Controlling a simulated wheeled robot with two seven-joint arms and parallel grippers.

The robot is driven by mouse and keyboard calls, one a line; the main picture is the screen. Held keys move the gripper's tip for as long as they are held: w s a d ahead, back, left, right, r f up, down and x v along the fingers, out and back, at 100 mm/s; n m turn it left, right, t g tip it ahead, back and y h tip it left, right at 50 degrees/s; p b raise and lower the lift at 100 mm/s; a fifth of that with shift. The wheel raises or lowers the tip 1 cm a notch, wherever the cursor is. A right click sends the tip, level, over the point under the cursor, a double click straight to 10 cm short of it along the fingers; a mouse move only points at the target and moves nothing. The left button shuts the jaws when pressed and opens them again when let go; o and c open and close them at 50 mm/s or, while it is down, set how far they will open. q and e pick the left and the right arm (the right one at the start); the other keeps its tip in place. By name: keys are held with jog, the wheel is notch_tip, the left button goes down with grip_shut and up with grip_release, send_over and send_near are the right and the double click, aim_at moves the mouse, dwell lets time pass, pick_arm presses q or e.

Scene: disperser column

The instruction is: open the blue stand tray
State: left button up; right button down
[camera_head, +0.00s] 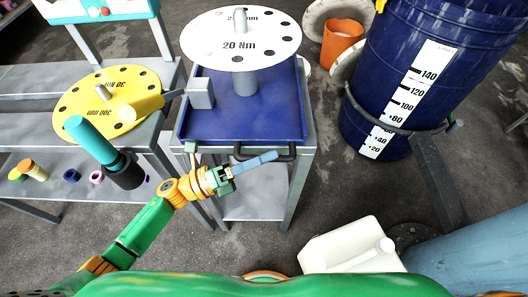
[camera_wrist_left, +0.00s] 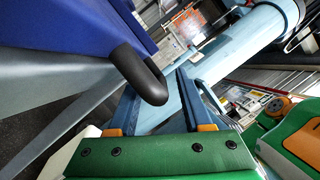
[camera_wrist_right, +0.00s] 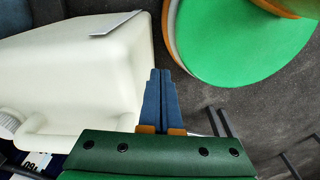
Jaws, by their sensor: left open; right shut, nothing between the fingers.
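The blue stand tray (camera_head: 290,118) lies on a grey metal stand, with a black bar handle (camera_head: 284,152) along its front edge. My left gripper (camera_head: 262,160) is at the front of the tray, close to the handle. In the left wrist view the left gripper (camera_wrist_left: 157,85) is open, and the rounded end of the black handle (camera_wrist_left: 140,72) shows at the gap between its fingers. I cannot tell whether they touch. The blue tray (camera_wrist_left: 85,22) also shows there, at upper left. My right gripper (camera_wrist_right: 161,80) is shut and empty beside a white canister; it is hidden in the head view.
A white 20 Nm disc (camera_head: 270,35) on a post stands over the tray. A yellow disc (camera_head: 75,98) is on the bench at left. A blue barrel (camera_head: 390,60) stands at right. The white canister (camera_head: 345,245) is on the floor in front.

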pick_arm(q)
grip_shut()
dwell(1.4)
